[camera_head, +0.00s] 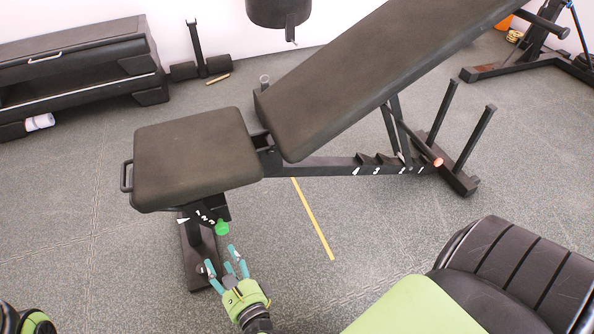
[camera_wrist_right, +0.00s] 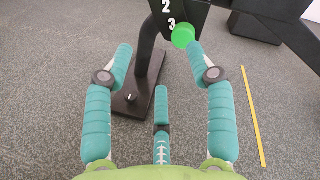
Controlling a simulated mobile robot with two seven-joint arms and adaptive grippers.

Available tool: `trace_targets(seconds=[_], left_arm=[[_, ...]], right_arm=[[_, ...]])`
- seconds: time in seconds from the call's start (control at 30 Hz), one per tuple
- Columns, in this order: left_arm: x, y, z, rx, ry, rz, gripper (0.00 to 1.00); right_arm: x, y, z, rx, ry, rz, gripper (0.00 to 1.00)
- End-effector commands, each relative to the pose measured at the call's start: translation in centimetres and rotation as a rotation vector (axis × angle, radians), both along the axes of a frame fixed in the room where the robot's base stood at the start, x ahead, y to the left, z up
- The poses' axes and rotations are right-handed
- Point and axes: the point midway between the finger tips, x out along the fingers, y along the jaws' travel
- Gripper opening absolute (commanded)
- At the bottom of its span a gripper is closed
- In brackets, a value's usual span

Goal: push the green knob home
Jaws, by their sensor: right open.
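The green knob (camera_head: 221,227) is on the dark bracket under the seat end of the weight bench. In the right wrist view the knob (camera_wrist_right: 183,36) is at top centre, beside the white number 3, near the tip of the right-hand finger. How far it sticks out of the bracket cannot be told. My right gripper (camera_head: 222,262) is open and empty, its teal fingers spread and pointing toward the knob from the front. In the head view a gap shows between the fingertips and the knob. No fingers of my left gripper show.
The bench seat (camera_head: 190,155) overhangs the knob. Its dark upright and foot (camera_wrist_right: 140,98) stand just beyond the fingers. The inclined backrest (camera_head: 370,75) rises to the right. A yellow strip (camera_head: 313,220) lies on the floor.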

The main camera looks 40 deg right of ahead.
Motion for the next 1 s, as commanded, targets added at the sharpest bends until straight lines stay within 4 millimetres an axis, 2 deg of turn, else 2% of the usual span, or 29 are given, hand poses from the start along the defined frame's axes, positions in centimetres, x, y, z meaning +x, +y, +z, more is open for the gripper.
trace_targets(seconds=[0.03,0.57,1.0], left_arm=[[0.0,0.0,1.8,0.0,0.0,0.0,0.56],[0.0,0.0,10.9,0.0,0.0,0.0,0.56],[0.0,0.0,18.4,0.0,0.0,0.0,0.56]], right_arm=[[-0.2,0.1,0.9,-0.053,0.021,0.023,0.56],[-3.7,0.8,0.9,-0.598,0.206,0.299,0.56],[-8.6,-0.2,0.7,-1.018,0.341,0.579,0.56]])
